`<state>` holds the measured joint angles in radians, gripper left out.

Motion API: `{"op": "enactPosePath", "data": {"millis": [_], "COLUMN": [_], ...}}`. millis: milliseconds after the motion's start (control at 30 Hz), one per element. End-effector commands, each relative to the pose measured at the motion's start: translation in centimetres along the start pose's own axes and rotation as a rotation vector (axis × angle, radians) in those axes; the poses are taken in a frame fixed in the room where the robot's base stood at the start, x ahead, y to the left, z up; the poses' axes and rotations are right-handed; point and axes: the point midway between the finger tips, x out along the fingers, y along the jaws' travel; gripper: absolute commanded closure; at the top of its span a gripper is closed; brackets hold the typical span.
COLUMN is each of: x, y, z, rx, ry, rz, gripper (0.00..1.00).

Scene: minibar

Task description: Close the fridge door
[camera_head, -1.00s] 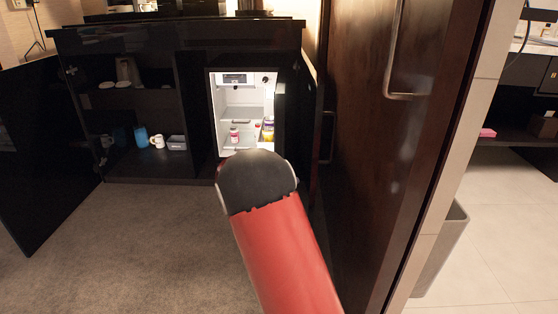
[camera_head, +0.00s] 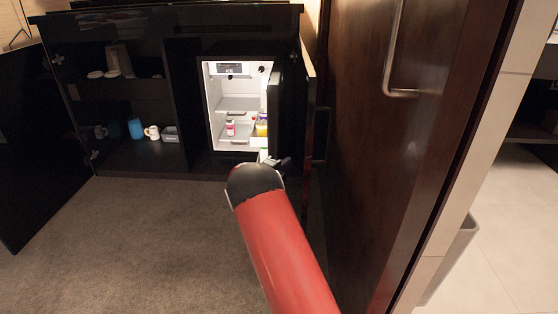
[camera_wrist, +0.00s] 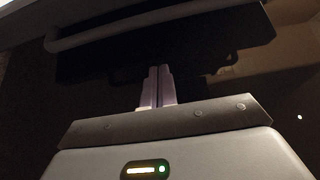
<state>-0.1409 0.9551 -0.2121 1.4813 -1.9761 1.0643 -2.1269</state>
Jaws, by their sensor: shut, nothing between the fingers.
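The small fridge (camera_head: 207,100) stands in the black cabinet with its lit white interior showing. Its dark door (camera_head: 274,108) is hinged at the right and stands ajar, seen nearly edge-on and hiding the right part of the interior. My gripper (camera_head: 277,163) is low by the door's bottom end, partly hidden behind my red and black arm. I cannot tell whether it touches the door. In the wrist view my gripper's fingers (camera_wrist: 157,72) are together and empty, in front of a dark panel with a pale bar above.
A pink-labelled bottle (camera_head: 230,128) and a yellow item (camera_head: 262,127) stand inside the fridge. Open cabinet doors stand at left (camera_head: 35,140) and right (camera_head: 308,90). A brown wooden door (camera_head: 375,150) closes off the right. The carpet (camera_head: 130,235) at left is clear.

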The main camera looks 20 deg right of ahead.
Motion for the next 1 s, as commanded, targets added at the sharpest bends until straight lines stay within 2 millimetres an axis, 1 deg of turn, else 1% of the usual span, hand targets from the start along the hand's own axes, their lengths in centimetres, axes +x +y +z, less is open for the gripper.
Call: {"op": "enactPosePath", "data": {"millis": [33,100,167,200,300,433,567,867,1000], "x": [1.3,2.7,3.4,2.8,2.3,2.0,1.8,1.8,1.4], "y": [0.2,0.2,0.1,0.2,0.1,0.0,0.0,0.0,-0.1], "z": [-0.2,-0.1,0.2,1.1,2.4,3.4,3.7,3.8,4.1], "rx": [0.003,0.003,0.004,0.005,0.003,0.003,0.002,0.001,0.001], "ry": [0.004,0.004,0.001,-0.003,-0.002,0.0,0.001,0.001,0.001], "rz": [-0.001,0.0,0.0,0.001,0.0,0.0,0.0,0.0,0.0], "gripper": [1.0,1.0,1.0,1.0,1.0,1.0,1.0,1.0,1.0]}}
